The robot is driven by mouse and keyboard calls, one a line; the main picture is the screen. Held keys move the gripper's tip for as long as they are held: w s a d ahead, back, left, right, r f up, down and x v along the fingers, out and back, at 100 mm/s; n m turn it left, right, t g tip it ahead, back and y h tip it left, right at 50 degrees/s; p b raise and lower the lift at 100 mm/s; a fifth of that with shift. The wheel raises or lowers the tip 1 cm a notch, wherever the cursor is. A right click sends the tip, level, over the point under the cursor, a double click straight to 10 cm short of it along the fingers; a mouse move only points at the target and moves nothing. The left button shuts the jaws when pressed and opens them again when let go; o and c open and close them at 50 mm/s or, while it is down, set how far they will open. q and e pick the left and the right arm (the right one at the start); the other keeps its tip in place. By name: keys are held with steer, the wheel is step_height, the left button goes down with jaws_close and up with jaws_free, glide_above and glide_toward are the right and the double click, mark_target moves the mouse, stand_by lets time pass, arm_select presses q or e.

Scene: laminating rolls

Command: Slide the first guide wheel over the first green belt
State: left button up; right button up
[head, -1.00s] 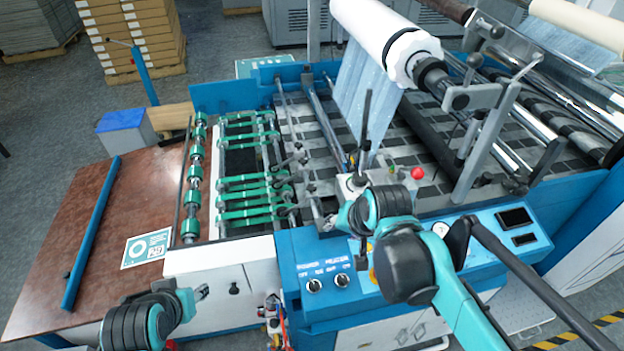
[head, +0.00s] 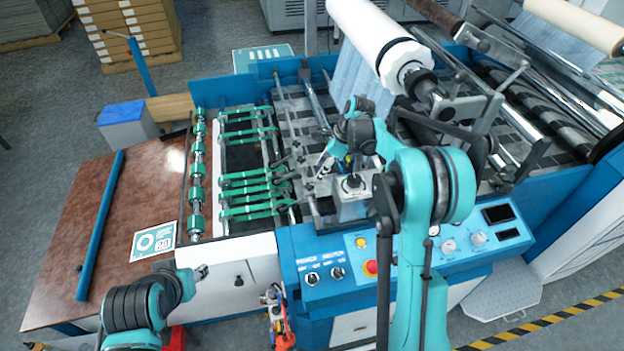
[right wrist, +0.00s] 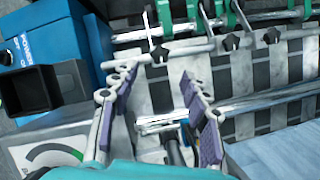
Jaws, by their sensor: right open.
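Several green belts (head: 248,211) run side by side across the feed table in the head view. Beside their right ends is a cross bar with small dark guide wheels and knobs (head: 281,178). In the right wrist view, dark star-shaped knobs (right wrist: 158,53) sit along this bar, with green parts (right wrist: 193,12) beyond. I cannot tell which wheel or belt is the first. My right gripper (head: 322,165) is over the machine, right of the belts; its spread, empty fingers (right wrist: 158,75) face the bar in the right wrist view. My left gripper (head: 200,271) is low at the left, its fingers unclear.
A blue control panel (head: 310,262) with knobs and a red button lies in front. A grey box (head: 352,203) with a black knob stands under my right arm. A white film roll (head: 375,40) hangs behind. The brown table (head: 60,245) at left is mostly clear.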

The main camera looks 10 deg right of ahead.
mark_target(310, 184)
steer(key=b+x, duration=0.1)
steer(key=x, duration=0.7)
steer(key=shift+r, duration=0.1)
jaws_close()
steer(key=shift+w, duration=0.15)
